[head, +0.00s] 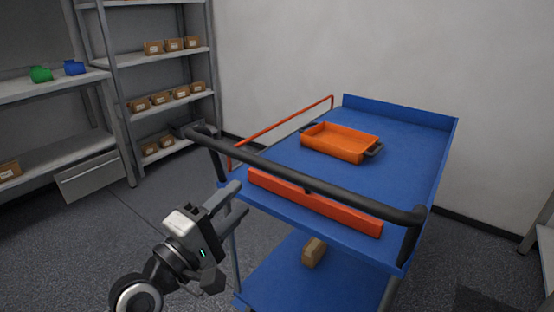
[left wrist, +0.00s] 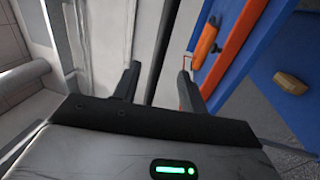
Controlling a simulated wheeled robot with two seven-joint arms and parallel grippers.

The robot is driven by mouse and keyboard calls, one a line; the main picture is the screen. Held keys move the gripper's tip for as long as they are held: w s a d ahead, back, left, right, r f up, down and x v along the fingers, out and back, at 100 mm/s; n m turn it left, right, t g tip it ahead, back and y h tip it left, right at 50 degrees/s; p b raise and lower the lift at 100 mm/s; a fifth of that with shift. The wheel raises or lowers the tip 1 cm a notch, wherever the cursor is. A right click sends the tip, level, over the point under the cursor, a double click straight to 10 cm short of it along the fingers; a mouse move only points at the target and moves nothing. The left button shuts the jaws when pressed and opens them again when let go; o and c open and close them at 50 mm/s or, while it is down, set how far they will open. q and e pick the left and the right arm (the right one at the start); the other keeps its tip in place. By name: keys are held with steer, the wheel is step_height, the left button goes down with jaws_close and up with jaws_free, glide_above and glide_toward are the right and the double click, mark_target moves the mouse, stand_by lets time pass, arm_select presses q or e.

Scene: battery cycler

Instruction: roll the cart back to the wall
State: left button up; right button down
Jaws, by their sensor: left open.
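The blue cart (head: 410,150) stands beside the pale wall (head: 285,50), with a dark push handle (head: 300,178) across its near end. An orange tray (head: 340,142) with dark grips sits on its top shelf. My left gripper (head: 236,203) is open and empty, just in front of the cart's near left corner and below the handle in the picture. My right gripper is not in view.
A red-orange bar (head: 310,202) runs along the cart's near edge. A brown box (head: 314,251) sits on the lower shelf. Grey shelving (head: 115,75) with small boxes stands at the left. Dark floor (head: 90,225) is clear between shelving and cart.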

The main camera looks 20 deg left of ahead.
arm_select(q)
steer(key=p+x, duration=0.1)
steer(key=x, duration=1.2)
jaws_close()
